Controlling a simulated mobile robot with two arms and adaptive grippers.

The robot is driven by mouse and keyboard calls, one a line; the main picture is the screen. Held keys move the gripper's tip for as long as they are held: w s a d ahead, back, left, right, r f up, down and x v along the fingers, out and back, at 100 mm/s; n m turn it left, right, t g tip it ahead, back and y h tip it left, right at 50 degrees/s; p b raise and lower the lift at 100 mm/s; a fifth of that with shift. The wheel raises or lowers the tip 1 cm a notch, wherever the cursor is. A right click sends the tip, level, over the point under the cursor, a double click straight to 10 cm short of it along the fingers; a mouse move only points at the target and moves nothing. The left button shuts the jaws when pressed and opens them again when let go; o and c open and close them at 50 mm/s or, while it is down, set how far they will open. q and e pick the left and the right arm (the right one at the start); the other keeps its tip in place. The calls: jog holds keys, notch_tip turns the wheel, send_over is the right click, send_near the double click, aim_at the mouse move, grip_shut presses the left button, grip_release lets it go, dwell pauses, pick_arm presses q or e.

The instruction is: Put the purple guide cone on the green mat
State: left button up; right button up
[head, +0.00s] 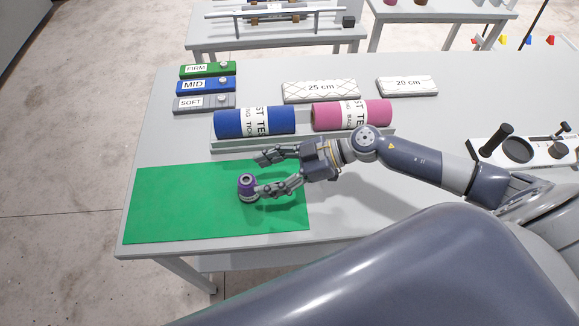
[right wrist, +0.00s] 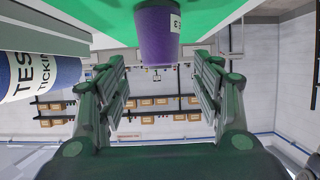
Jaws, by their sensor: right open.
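The purple guide cone (head: 247,182) stands upright on the green mat (head: 165,205), right of the mat's middle. It has a grey lower part and a dark hole in its top. My right gripper (head: 258,174) is open over the mat, reaching in from the right, with its lower finger close to the cone. In the right wrist view the purple cone (right wrist: 155,35), with a white label, shows beyond and between the spread fingers of the open gripper (right wrist: 158,68), with a gap on both sides. My left gripper is not in view.
Blue (head: 254,121) and pink (head: 350,114) rolls lie in a grey rack (head: 235,145) behind the mat. Labelled FIRM, MID and SOFT blocks (head: 206,86) and quilted white pads (head: 320,90) lie farther back. The mat's left side is bare.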

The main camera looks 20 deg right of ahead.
jog(key=b+v, duration=0.1)
jog(key=v, duration=0.5)
jog(key=shift+d+r, duration=0.2)
jog(key=shift+d, duration=0.05)
jog(key=shift+s, duration=0.1)
